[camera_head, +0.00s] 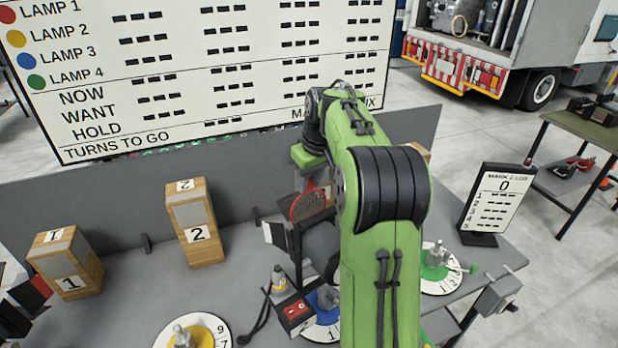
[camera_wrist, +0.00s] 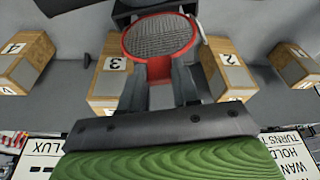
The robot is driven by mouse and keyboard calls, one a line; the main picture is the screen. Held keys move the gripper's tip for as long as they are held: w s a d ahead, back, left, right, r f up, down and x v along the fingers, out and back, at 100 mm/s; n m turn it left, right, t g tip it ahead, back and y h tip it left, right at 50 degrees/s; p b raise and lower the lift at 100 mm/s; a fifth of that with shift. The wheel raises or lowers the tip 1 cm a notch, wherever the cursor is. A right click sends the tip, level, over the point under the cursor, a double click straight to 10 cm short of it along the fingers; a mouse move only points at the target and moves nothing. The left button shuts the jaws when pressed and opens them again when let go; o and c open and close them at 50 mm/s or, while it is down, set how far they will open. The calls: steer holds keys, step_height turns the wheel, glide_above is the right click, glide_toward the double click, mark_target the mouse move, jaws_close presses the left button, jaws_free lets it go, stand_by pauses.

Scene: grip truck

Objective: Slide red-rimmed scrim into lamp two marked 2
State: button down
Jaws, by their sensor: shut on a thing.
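The red-rimmed scrim (camera_head: 308,205) is a round dark mesh with a red handle. In the wrist view the scrim (camera_wrist: 160,37) is upright in the frame, and my gripper (camera_wrist: 159,82) is shut on its red handle. Lamp two is a wooden box (camera_head: 195,222) with a grey panel and a 2 on its front and top. In the head view the scrim is right of lamp two and apart from it. My arm hides part of the right side.
The lamp marked 1 (camera_head: 68,263) stands at left; the lamp marked 3 (camera_wrist: 109,72) shows in the wrist view. Yellow (camera_head: 207,334), blue (camera_head: 321,328) and green (camera_head: 437,266) dials lie on the bench. A black unit with red front (camera_head: 295,313) is near. A score sign (camera_head: 495,203) stands right.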

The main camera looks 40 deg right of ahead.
mark_target(309, 210)
steer(key=shift+s+f+b, duration=0.1)
steer(key=shift+f+b, duration=0.8)
steer(key=shift+f, duration=0.45)
steer(key=shift+s+f+b, duration=0.1)
steer(key=shift+f+b, duration=0.95)
steer(key=shift+f, duration=0.45)
steer(key=shift+s+f+b, duration=0.1)
steer(key=shift+f+b, duration=0.9)
steer(key=shift+f, duration=0.2)
steer(key=c, duration=0.8)
jaws_free()
steer(key=shift+o, duration=0.7)
